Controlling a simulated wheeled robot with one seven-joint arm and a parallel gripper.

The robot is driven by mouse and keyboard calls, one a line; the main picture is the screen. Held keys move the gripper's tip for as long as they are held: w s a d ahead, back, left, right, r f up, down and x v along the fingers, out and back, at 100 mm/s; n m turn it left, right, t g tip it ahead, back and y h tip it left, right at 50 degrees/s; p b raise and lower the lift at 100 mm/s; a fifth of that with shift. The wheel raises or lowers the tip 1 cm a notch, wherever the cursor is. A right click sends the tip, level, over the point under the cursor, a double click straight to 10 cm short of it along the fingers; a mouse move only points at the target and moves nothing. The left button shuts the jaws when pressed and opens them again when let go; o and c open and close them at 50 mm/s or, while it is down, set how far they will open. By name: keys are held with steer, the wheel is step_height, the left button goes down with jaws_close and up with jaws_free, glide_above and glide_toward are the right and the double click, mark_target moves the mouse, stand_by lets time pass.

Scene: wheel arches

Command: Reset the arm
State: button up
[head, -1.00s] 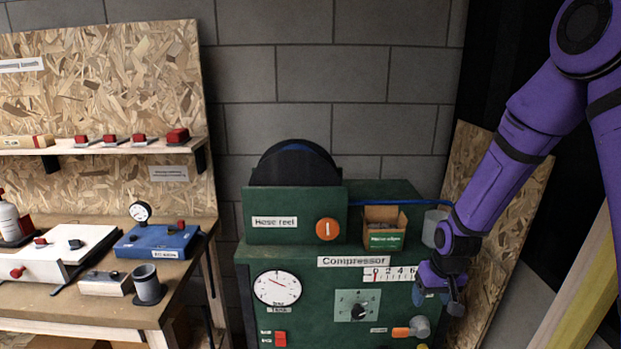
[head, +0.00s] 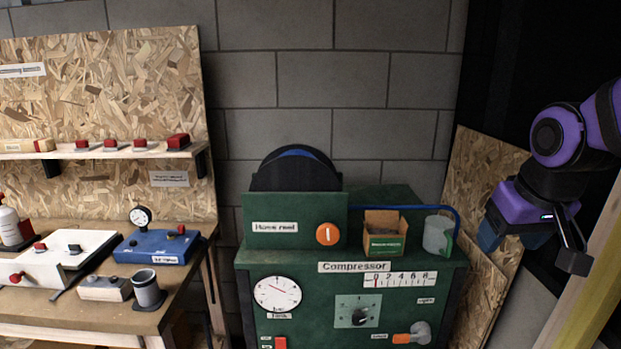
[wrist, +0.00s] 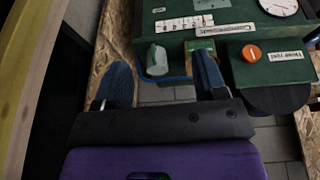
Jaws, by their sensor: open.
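My gripper (head: 530,250) is at the right in the head view, to the right of the green compressor (head: 300,322) and apart from it. In the wrist view my gripper (wrist: 165,88) shows two blue fingers spread wide with nothing held between them. The compressor appears upside down at the top of the wrist view. My purple arm is folded back toward the right edge of the head view.
The compressor carries a hose reel box (head: 270,228), a small cardboard box (head: 384,235) and a grey cup (head: 436,236). A workbench (head: 100,315) with tools stands left. A wooden post (head: 575,285) is close to my gripper's right.

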steer(key=s+r+t, duration=0.1)
steer(key=s+r, duration=0.4)
steer(key=s, duration=0.6)
steer(key=shift+d, duration=0.2)
